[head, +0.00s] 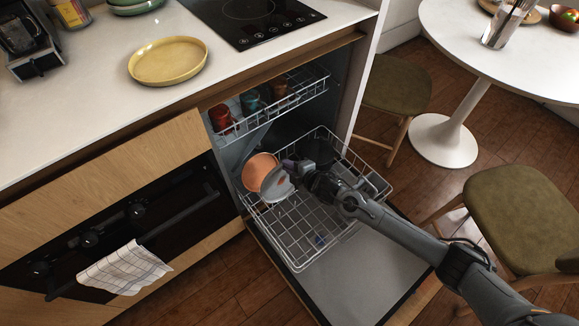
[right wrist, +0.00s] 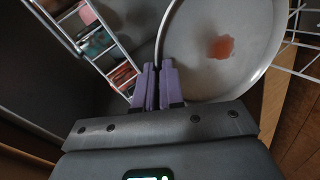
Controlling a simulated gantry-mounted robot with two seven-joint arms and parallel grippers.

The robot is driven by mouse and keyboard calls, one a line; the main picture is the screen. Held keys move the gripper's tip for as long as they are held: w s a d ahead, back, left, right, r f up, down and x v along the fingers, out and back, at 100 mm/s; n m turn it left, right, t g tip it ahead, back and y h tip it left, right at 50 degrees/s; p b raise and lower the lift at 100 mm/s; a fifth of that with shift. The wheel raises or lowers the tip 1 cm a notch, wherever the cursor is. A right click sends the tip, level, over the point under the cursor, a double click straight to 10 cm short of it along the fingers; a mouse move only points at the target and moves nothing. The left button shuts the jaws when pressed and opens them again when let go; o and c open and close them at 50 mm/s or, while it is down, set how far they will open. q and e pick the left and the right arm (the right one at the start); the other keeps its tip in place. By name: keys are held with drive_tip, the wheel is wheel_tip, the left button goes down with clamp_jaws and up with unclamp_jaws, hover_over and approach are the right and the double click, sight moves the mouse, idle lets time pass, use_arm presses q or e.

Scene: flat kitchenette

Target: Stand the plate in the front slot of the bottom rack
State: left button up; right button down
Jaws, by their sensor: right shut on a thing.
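A grey plate with a reddish stain (right wrist: 220,48) is held by its rim in my right gripper (right wrist: 157,72), whose lilac fingers are shut on it. In the head view the grey plate (head: 279,187) is tilted up at the left side of the bottom rack (head: 300,240). My right gripper (head: 292,166) is just right of it, inside the dishwasher. I cannot tell whether the plate touches the rack or sits in a slot. My left gripper is not in view.
An orange round dish (head: 259,170) is close behind the grey plate. The upper rack (head: 262,118) holds several cups. The open dishwasher door (head: 365,275) lies below the pulled-out bottom rack. A yellow plate (head: 168,61) sits on the counter. The rack's front half looks mostly clear.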

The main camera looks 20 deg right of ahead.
drive_tip(key=f, duration=0.1)
drive_tip(key=b, duration=0.5)
hover_over(287, 183)
drive_tip(key=s, duration=0.1)
drive_tip(key=f, duration=0.4)
drive_tip(key=shift+s+d+f, duration=0.15)
drive_tip(key=shift+d+f, duration=0.1)
drive_tip(key=shift+f, duration=0.05)
drive_tip(key=shift+f+b, duration=0.3)
drive_tip(key=shift+f, duration=0.35)
drive_tip(key=shift+f+b, duration=1.55)
drive_tip(key=shift+f, duration=1)
drive_tip(key=c, duration=1.2)
unclamp_jaws()
drive_tip(key=shift+o, duration=0.2)
drive_tip(key=shift+f, duration=0.1)
